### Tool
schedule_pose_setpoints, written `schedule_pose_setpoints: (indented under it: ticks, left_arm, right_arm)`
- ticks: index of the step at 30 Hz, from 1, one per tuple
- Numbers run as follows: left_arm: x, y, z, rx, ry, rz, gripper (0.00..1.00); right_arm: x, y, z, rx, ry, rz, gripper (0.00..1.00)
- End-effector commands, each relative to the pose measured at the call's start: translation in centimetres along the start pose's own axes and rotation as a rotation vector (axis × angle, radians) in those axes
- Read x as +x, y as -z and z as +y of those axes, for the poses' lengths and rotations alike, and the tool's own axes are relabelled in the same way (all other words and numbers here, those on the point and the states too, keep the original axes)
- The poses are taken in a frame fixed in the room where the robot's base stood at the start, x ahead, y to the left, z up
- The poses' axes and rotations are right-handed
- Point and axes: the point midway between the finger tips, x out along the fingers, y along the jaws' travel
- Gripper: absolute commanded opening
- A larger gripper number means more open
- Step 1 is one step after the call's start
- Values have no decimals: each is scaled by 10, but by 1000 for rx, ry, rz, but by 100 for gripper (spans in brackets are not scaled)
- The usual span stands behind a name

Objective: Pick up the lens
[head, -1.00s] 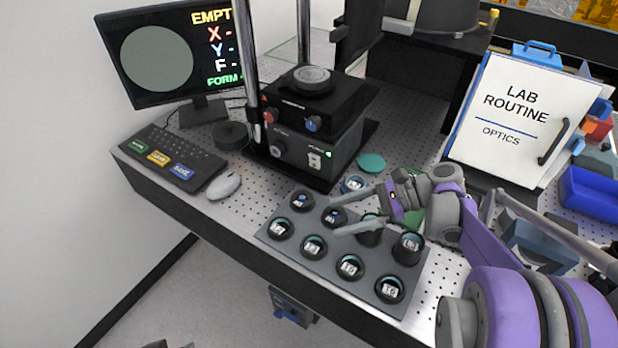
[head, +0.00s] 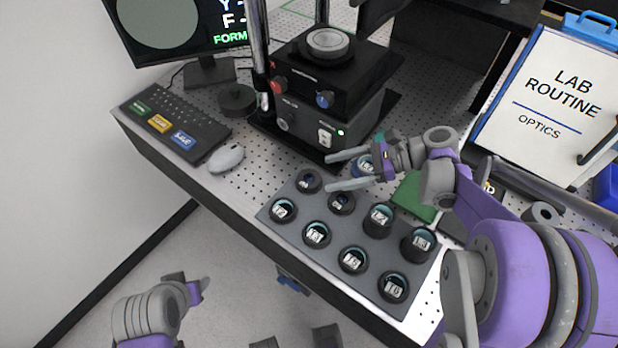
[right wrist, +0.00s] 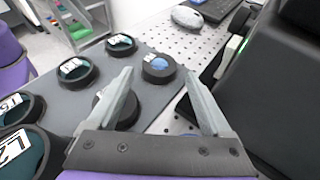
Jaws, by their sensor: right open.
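Several numbered lenses in black round mounts, such as one at the near end (head: 394,287), stand on a dark tray (head: 347,232) on the bench. Another lens (head: 366,166) stands off the tray, beside the instrument base, partly covered by my right gripper. My right gripper (head: 330,172) is open and empty above the tray's far edge. In the right wrist view its fingers (right wrist: 160,90) are spread, with a blue-topped lens (right wrist: 158,68) beyond the gap and another mount partly behind the left finger. My left gripper (head: 192,287) is low at the left, off the bench; its jaws are unclear.
The black instrument (head: 320,125) stands close behind the right gripper. A keyboard (head: 172,125), mouse (head: 226,158) and monitor (head: 180,30) are to the left. A green pad (head: 412,198) lies beneath the right arm. The lab routine board (head: 550,105) stands at the right.

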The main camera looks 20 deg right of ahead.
Motion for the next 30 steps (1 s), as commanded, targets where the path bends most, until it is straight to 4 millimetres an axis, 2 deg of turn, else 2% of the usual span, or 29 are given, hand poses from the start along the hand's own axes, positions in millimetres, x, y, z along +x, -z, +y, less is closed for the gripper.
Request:
schedule_pose_setpoints:
  ticks: [12,20,23,30]
  left_arm:
    - [-2,2,0,0,0,1,50]
    - [-2,2,0,0,0,1,50]
    - [-2,2,0,0,0,1,50]
    - [-2,2,0,0,0,1,50]
  right_arm:
    - [50,7,1,-1,-3,-1,84]
    - [53,8,1,1,0,0,84]
    - [53,8,1,0,0,0,69]
    - [53,8,1,0,0,0,26]
